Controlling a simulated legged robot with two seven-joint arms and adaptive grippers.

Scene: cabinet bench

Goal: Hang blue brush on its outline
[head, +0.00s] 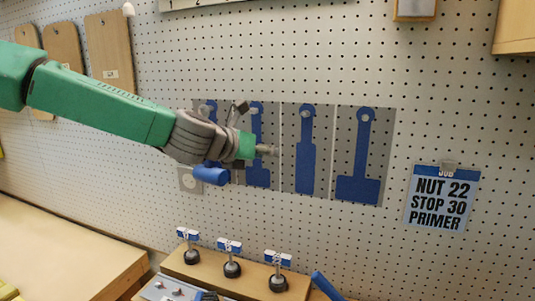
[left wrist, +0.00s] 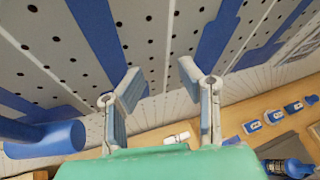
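Several flat blue tool outlines sit on grey panels on the pegboard, among them a narrow one (head: 305,160) and a wide-based one (head: 362,165). My left gripper (head: 255,128) is in front of the left outlines and partly hides them. In the left wrist view its two fingers (left wrist: 160,78) are spread apart with nothing between them. A blue roller-shaped tool (head: 210,174) is at the board, below my left gripper; it also shows in the left wrist view (left wrist: 42,140). A blue handle (head: 324,286) shows at the bottom edge; I cannot tell which tool is the brush. My right gripper is not in view.
A wooden block (head: 207,275) with several black-knobbed, blue-labelled pieces stands below the outlines. A sign (head: 442,198) hangs at right. Wooden boards (head: 108,50) hang at upper left. The bench top (head: 60,250) at left is mostly bare.

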